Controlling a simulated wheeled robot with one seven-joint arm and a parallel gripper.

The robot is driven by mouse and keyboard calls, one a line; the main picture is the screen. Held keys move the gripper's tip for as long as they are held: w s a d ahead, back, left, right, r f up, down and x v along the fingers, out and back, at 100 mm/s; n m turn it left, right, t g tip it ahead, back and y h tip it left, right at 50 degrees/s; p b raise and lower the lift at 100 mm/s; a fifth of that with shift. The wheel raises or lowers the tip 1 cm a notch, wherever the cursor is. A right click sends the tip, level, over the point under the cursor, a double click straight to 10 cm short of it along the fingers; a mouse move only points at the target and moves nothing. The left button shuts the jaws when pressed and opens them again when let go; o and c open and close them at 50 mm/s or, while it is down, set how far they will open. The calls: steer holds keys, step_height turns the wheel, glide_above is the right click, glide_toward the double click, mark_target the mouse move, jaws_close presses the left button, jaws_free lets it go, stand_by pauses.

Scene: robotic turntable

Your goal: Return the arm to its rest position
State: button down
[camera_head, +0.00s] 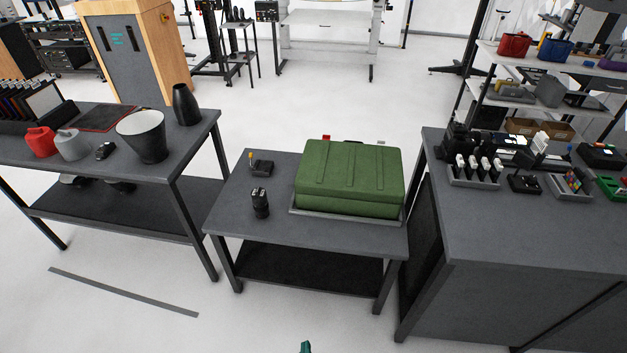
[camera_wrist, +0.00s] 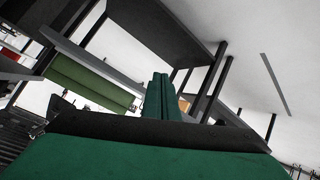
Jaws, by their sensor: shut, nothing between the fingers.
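My gripper (camera_wrist: 161,95) shows in the wrist view as dark green fingers pressed together, with nothing between them. In the head view only a small dark green tip (camera_head: 306,347) of my arm shows at the bottom edge, in front of the middle table and apart from it. The rest of the arm is out of that view. The wrist view is tilted, with the tables' legs and edges slanting across it.
A green case (camera_head: 349,178) lies on the middle table (camera_head: 315,241). A small black device (camera_head: 260,203) stands left of it. The left table (camera_head: 85,178) and right workbench (camera_head: 525,255) carry many items. The floor in front is clear except for a grey strip (camera_head: 123,291).

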steer(key=s+d+r+m+t, duration=0.2)
steer(key=s+r+m+t, duration=0.2)
steer(key=s+r, duration=1.6)
step_height(320, 180, up, 3)
steer(key=shift+s+d+f+m, duration=0.15)
steer(key=shift+s+m, duration=0.15)
steer(key=shift+m, duration=0.4)
